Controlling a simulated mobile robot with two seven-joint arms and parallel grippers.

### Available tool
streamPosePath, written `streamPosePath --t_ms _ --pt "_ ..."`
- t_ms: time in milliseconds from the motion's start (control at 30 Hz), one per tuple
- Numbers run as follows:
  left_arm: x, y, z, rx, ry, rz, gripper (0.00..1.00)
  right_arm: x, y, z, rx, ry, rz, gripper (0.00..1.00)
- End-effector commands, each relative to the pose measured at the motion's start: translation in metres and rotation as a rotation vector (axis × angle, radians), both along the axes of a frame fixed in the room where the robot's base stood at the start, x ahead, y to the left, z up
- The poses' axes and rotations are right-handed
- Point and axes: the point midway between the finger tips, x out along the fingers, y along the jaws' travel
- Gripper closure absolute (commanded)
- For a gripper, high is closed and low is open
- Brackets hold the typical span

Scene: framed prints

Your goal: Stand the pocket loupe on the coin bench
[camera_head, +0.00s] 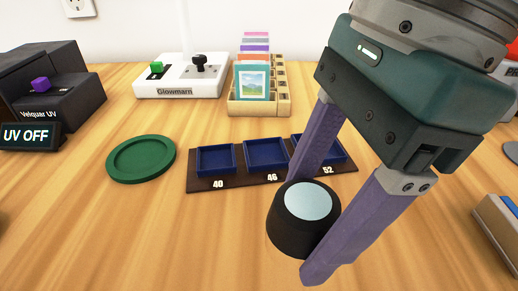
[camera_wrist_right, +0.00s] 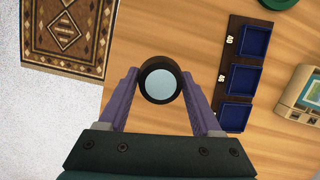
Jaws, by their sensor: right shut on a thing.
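The pocket loupe appears to be the short black cylinder with a pale blue lens (camera_head: 309,201). It is held between the two purple fingers of my right gripper (camera_head: 305,225), which is shut on it. The loupe is above the wooden table top (camera_head: 120,235), near the dark board with blue trays, lens facing the head camera. In the wrist view, the loupe (camera_wrist_right: 160,86) sits between the fingertips of my right gripper (camera_wrist_right: 160,92). Nothing in view is labelled coin bench; the wooden top may be it. My left gripper is not in view.
The board (camera_head: 200,186) has three blue trays marked 40, 46, 52. A green round dish (camera_head: 141,159) lies left of it. A card rack (camera_head: 258,107), a white Glowmarn device (camera_head: 180,88) and the Velquar UV box (camera_head: 60,95) stand behind. The front-left table area is clear.

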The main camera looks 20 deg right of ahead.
Motion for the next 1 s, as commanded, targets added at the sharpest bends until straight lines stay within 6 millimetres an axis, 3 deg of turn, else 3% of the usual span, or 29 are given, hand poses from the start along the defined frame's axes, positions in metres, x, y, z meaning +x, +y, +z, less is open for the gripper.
streamPosePath --t_ms 167,367,767,800,1000 --pt "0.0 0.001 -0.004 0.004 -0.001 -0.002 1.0 0.0 0.0 -0.014 0.0 0.001 -0.002 0.89" --pt "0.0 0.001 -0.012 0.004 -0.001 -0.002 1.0 -0.001 0.0 -0.046 -0.001 0.003 -0.001 0.89" --pt "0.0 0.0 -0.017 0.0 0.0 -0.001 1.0 0.0 0.0 -0.051 0.0 -0.001 0.0 0.89" --pt "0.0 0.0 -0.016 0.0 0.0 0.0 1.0 0.0 0.0 -0.05 0.0 -0.001 0.0 0.32" --pt "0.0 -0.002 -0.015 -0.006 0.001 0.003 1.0 0.0 0.0 -0.05 0.0 -0.001 0.0 0.09"
